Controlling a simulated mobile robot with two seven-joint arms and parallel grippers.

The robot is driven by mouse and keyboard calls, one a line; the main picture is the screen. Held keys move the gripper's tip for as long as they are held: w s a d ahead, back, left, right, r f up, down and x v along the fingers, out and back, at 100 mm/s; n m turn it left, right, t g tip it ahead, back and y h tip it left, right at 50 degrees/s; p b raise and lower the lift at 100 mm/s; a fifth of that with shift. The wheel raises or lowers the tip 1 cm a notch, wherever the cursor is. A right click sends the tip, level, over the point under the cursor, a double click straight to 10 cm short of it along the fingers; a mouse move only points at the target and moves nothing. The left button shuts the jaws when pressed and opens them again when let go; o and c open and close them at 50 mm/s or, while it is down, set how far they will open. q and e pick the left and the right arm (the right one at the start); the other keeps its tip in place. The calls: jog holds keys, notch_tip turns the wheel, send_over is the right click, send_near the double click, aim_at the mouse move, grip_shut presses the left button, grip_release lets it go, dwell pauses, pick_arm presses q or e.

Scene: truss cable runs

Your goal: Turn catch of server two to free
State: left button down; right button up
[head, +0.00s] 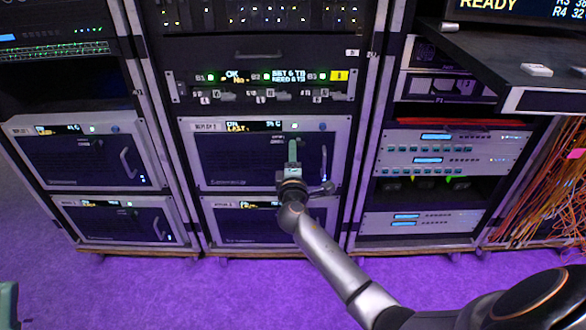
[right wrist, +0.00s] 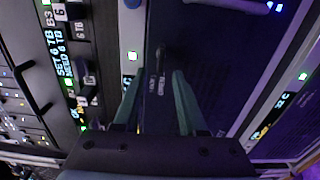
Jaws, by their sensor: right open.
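The upper server (head: 235,172) in the middle rack has a dark front, a lit display strip and a handle at its right. A second server (head: 250,223) sits below it; I cannot read which one is labelled two. My right gripper (head: 293,147) is in front of the upper server near its top edge, open and empty. In the right wrist view a small dark catch (right wrist: 162,58) with a small label stands ahead of the open fingers (right wrist: 158,88), roughly between them and apart from them. In the head view the gripper largely hides this spot. A green piece of my left gripper (head: 8,305) shows at the lower left.
Above the server is a panel with displays and several small switches (head: 225,97). The left rack (head: 85,160) holds similar servers. The right rack has light grey units (head: 440,150), a projecting shelf (head: 500,62) and orange cables (head: 540,190). The purple floor (head: 180,290) in front is clear.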

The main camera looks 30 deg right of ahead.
jog(key=p+v, duration=0.1)
jog(key=v, duration=0.8)
jog(key=shift+s, duration=0.4)
jog(key=shift+a, duration=0.15)
